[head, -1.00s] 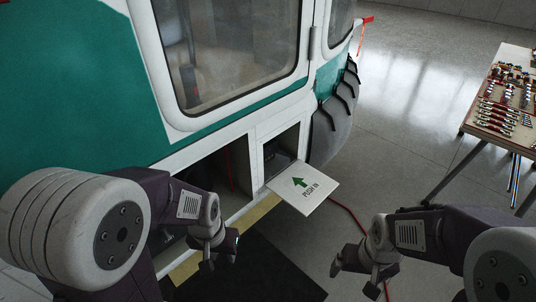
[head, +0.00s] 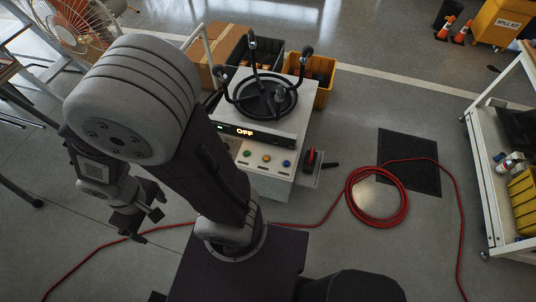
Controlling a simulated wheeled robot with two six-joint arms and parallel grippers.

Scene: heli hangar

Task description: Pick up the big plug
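A black and red piece (head: 312,158), which may be the big plug, sits on a small grey shelf at the right side of a white power unit (head: 273,184). It is small in the picture, so I cannot tell for sure. The unit has a lit "OFF" display and coloured buttons. A black ring with upright black arms stands on its top.
A red cable (head: 377,197) lies coiled right of the unit and runs across the floor. A white trolley (head: 485,185) stands at the right edge. Cardboard boxes, bins (head: 325,84) and an orange fan (head: 80,22) are behind.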

